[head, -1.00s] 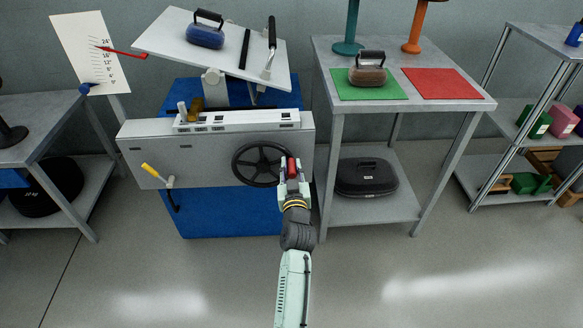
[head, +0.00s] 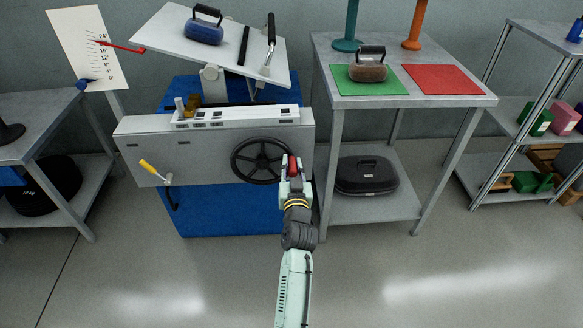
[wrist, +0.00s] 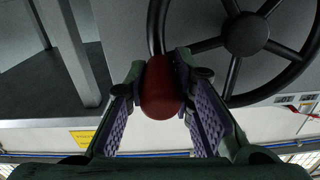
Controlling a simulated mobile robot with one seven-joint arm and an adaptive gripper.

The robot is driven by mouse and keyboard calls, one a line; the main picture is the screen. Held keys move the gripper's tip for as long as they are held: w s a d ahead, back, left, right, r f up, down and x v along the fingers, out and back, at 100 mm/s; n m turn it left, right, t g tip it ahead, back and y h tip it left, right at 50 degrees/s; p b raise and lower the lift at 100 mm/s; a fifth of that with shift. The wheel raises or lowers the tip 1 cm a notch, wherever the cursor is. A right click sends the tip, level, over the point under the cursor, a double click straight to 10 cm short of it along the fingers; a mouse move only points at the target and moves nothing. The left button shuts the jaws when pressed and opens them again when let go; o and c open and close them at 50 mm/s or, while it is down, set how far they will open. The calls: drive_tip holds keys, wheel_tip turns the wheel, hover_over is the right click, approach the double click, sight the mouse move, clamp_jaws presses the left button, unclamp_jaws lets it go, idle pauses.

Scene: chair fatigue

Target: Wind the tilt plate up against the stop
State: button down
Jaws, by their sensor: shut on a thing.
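The tilt plate (head: 175,38) is tilted, its left end higher than its right. It stands on a post above a grey machine housing (head: 215,150). A black handwheel (head: 262,161) is on the housing's front right; it also shows in the wrist view (wrist: 246,35). My gripper (head: 293,178) is shut on the wheel's red knob (wrist: 160,88), at the wheel's right side. A red pointer (head: 122,47) lies near the upper marks of a white scale card (head: 75,50); its exact reading is too small to tell. I cannot make out the stop.
A blue weight (head: 203,32) and a black bar (head: 244,46) are on the plate. A yellow-handled crank (head: 152,170) is on the housing's left. A grey table (head: 320,75) with green and red mats stands close on the right. The floor in front is clear.

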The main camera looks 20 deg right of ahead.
drive_tip(key=shift+s+d+f, duration=0.1)
drive_tip(key=shift+d+f, duration=0.05)
drive_tip(key=shift+f, duration=0.55)
drive_tip(key=c, duration=1.7)
unclamp_jaws()
drive_tip(key=o, duration=0.3)
drive_tip(key=shift+r, duration=0.25)
drive_tip(key=shift+r, duration=0.1)
drive_tip(key=v, duration=0.7)
drive_tip(key=shift+s, duration=0.2)
